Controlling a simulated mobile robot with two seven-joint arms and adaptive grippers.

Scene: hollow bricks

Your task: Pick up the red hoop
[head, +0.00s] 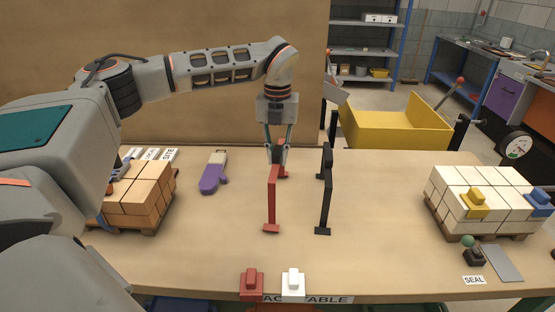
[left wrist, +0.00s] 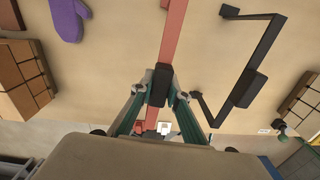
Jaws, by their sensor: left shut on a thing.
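The red hoop (head: 272,200) stands upright near the middle of the table, its near foot at table level. In the left wrist view the red hoop (left wrist: 173,35) runs as a red bar down to a dark grip pad (left wrist: 160,85). My left gripper (head: 277,154) comes down from above on the hoop's top, and its fingers (left wrist: 160,92) are shut on the pad from both sides. I cannot tell whether the hoop's feet touch the table. My right gripper is not in view.
A black hoop (head: 326,195) stands close to the right. A purple mitt (head: 212,175) lies to the left. Stacked tan bricks (head: 138,192) stand at left, white bricks (head: 470,190) at right. Red (head: 251,282) and white (head: 293,281) blocks sit at the front edge.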

